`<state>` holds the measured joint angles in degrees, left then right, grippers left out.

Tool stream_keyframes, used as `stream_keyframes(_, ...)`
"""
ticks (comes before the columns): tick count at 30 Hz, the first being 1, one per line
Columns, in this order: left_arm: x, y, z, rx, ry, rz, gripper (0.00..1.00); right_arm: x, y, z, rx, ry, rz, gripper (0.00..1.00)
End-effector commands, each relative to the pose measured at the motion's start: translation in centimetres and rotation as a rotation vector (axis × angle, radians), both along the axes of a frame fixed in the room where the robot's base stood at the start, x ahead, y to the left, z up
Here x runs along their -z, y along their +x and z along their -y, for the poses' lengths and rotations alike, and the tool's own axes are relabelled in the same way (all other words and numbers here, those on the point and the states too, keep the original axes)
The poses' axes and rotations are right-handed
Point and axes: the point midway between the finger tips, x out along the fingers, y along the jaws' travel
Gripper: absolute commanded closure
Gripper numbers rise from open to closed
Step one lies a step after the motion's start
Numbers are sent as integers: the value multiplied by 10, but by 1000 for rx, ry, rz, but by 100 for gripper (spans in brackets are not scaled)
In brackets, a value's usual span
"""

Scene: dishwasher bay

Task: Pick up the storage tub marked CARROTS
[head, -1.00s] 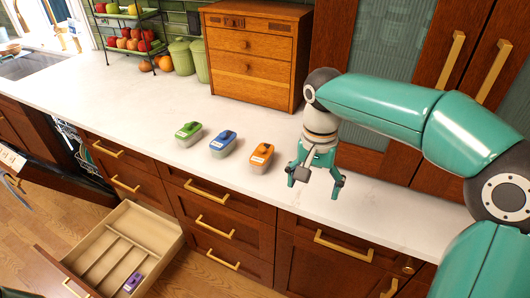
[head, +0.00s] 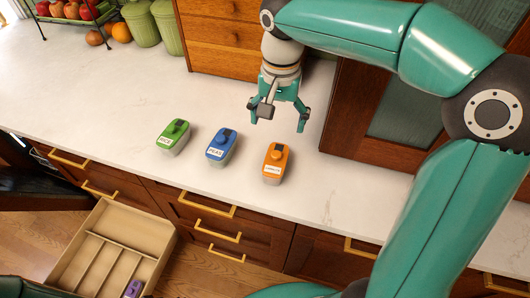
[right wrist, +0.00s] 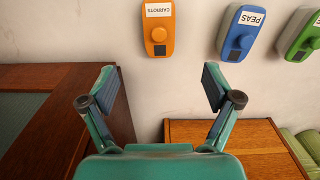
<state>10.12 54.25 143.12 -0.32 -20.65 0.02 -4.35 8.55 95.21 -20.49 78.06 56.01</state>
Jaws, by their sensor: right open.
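In the right wrist view the tub lies beyond the spread fingertips (right wrist: 157,88). My left gripper is not in view.
The blue PEAS tub (head: 221,146) and a green-lidded tub (head: 173,136) stand left of the orange one. A wooden drawer chest (head: 215,42) is behind. Below, an open drawer (head: 128,232) holds a purple-lidded tub (head: 133,288). The counter (head: 320,195) right of the tubs is clear.

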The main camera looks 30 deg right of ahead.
Motion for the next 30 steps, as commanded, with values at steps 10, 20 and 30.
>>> stream_keyframes(10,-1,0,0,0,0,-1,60,73,7,2,4,-1,-16,11)
stream_keyframes(20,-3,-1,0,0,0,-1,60,112,9,0,-1,0,-11,11)
stream_keyframes(30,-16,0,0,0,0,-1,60,149,11,-2,-2,1,-15,11)
